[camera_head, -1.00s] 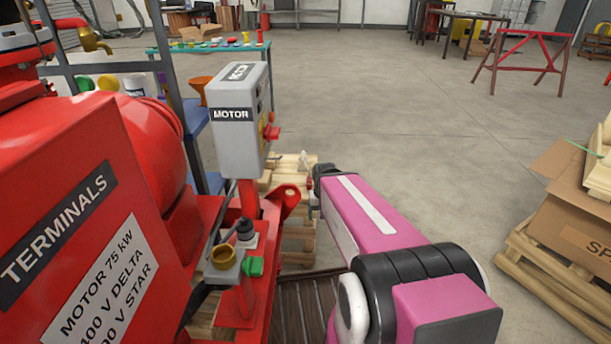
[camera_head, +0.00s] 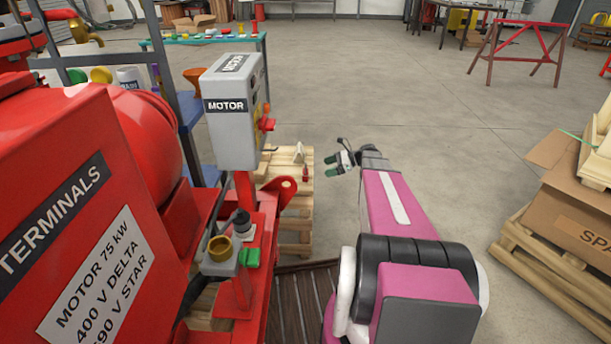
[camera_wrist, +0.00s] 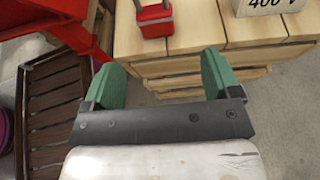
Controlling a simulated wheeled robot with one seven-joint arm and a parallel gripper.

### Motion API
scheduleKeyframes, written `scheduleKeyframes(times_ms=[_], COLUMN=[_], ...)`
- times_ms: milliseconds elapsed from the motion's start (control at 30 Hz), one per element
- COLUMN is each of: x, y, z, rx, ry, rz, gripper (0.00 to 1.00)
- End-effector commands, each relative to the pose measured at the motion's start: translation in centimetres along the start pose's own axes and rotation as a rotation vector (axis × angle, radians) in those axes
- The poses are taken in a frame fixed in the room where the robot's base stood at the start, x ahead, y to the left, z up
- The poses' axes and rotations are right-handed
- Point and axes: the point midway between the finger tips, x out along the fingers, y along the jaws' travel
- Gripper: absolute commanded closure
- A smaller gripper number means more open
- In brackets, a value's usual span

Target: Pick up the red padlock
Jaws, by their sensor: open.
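The red padlock (camera_wrist: 154,20) stands on the light wooden slats of a pallet (camera_wrist: 200,28) at the top of the wrist view, its grey shackle cut by the picture's upper edge. In the head view the padlock (camera_head: 305,174) is a small red spot on the pallet (camera_head: 297,203), right of the motor box. My gripper (camera_wrist: 164,82) is open and empty, with green fingers set wide apart. The padlock lies beyond the fingertips, roughly between their lines and apart from them. In the head view my gripper (camera_head: 335,164) is just right of the padlock.
A grey motor control box (camera_head: 234,112) on a red post and the red motor housing (camera_head: 65,200) crowd the left. A white block marked 400 V (camera_wrist: 268,5) sits on the pallet, right of the padlock. A cardboard box (camera_head: 580,210) is far right. Open floor lies between.

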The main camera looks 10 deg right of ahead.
Motion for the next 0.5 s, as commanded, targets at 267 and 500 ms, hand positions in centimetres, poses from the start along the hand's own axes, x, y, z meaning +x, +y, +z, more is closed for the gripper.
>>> scheduleKeyframes(times_ms=[267,500], x=[2.4,5.4], y=[-0.1,-0.1], z=[0.1,0.1], rx=[0.013,0.011], ry=[-0.011,-0.01], rz=[-0.001,-0.002], gripper=[0.17,0.17])
